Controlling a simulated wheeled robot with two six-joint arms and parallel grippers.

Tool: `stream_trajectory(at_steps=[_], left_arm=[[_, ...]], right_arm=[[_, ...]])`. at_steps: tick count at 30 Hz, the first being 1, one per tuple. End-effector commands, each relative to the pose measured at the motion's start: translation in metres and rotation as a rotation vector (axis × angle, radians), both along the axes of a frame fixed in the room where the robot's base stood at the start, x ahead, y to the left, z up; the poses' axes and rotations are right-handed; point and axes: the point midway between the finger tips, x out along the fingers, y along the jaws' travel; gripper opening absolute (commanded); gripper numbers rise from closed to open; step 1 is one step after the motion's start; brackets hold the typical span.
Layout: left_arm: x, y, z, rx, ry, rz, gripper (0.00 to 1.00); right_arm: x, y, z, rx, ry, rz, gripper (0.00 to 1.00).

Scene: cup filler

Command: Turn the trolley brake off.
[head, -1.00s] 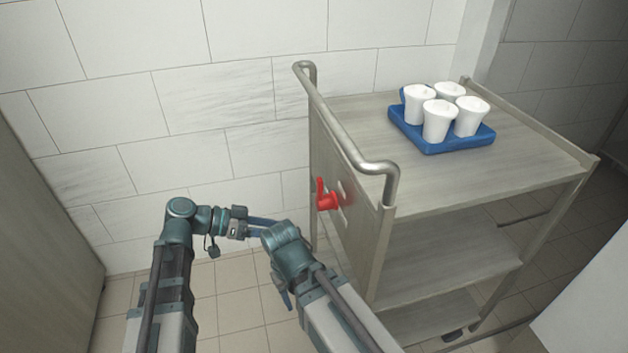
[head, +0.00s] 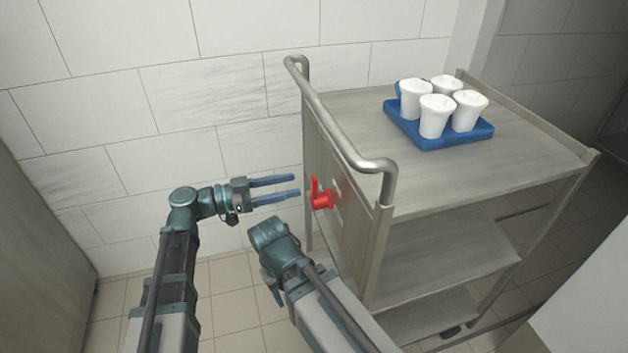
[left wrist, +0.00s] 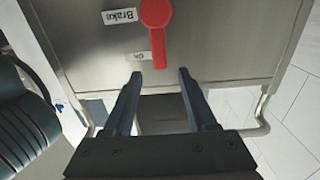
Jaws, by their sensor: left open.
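In the left wrist view the red handle (left wrist: 156,30) lies beside a "Brake" label (left wrist: 120,15) and a smaller label (left wrist: 138,55) that seems to read "On". My left gripper (head: 297,186) is open and empty, its fingertips just left of the handle and apart from it. In the left wrist view the handle's end lies between and just beyond the fingertips (left wrist: 160,74). My right gripper (head: 276,291) is low and mostly hidden by its arm.
A blue tray (head: 428,143) with several white cups stands on the trolley's top. The metal push bar (head: 340,135) curves above the handle. A tiled wall (head: 150,100) is behind, with clear floor left of the trolley.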

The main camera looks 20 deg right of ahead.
Motion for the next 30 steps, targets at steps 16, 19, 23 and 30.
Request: stream_trajectory(at_steps=[16, 19, 23, 30], left_arm=[[0.003, -0.069, 0.0, 0.001, 0.001, 0.0, 0.57], [0.002, -0.07, 0.0, 0.001, 0.001, 0.0, 0.57], [0.002, -0.07, 0.0, 0.001, 0.001, 0.0, 0.57], [0.002, -0.07, 0.0, 0.001, 0.001, 0.0, 0.29]], right_arm=[[0.0, 0.0, 0.0, 0.0, 0.0, 0.0, 0.5], [0.0, 0.0, 0.0, 0.0, 0.0, 0.0, 0.5], [0.0, 0.0, 0.0, 0.0, 0.0, 0.0, 0.5], [0.0, 0.0, 0.0, 0.0, 0.0, 0.0, 0.5]])
